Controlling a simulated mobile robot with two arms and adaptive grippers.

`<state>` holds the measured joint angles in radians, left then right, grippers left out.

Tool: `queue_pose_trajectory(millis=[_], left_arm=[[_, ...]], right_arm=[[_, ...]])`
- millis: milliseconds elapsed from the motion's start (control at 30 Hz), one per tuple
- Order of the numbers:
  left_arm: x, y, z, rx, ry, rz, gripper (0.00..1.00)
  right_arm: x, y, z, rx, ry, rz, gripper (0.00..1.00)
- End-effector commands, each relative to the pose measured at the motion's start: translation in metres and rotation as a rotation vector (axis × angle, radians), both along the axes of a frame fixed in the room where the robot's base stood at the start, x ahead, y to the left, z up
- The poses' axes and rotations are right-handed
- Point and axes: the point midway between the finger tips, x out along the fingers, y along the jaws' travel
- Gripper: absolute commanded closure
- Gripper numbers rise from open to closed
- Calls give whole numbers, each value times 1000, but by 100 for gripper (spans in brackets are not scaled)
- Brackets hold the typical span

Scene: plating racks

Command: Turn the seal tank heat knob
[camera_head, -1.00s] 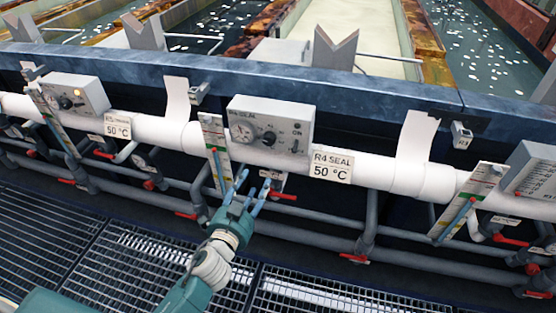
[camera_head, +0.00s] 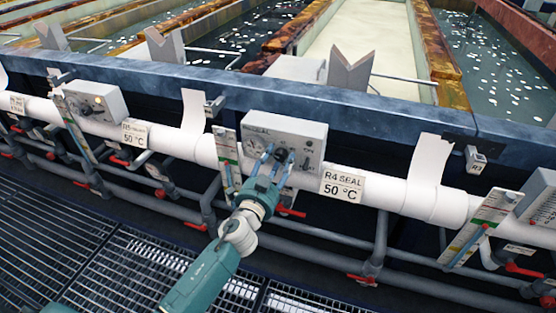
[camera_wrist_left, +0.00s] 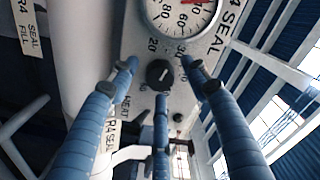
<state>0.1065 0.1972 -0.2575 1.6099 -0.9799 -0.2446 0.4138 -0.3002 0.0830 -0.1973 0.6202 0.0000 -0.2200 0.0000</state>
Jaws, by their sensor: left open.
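The grey seal tank control box (camera_head: 306,133) is on the rim by the "R4 SEAL 50 °C" label (camera_head: 342,185). In the left wrist view the round black knob (camera_wrist_left: 159,73) with a white pointer line sits below the dial gauge (camera_wrist_left: 183,12). My left gripper (camera_head: 279,157), with blue fingers, is in front of the box's face. In the wrist view the fingers of my left gripper (camera_wrist_left: 160,80) are spread open around the knob, with gaps visible; contact is unclear. In the head view the fingers partly cover the box's controls. My right gripper is out of view.
A white pipe (camera_head: 390,193) runs below the tank rim (camera_head: 400,112), with a sloped level gauge (camera_head: 227,160) left of the box. Red-handled valves (camera_head: 362,279) and grey pipes lie below. Grating (camera_head: 60,240) covers the floor.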

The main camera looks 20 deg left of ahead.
Motion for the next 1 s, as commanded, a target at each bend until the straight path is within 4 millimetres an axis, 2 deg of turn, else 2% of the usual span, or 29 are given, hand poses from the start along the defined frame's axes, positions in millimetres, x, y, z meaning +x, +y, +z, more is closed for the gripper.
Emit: queue_pose_trajectory(millis=[267, 400, 500, 767, 1000], left_arm=[[1, 0, 0, 0, 1, -1, 53], [1, 0, 0, 0, 1, -1, 81], [1, 0, 0, 0, 1, -1, 98], [1, 0, 0, 20, 0, -1, 98], [1, 0, -1, 126, -4, -1, 98]], right_arm=[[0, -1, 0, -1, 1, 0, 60], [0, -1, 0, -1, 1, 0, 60], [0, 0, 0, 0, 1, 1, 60], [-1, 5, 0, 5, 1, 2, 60], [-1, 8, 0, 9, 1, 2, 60]])
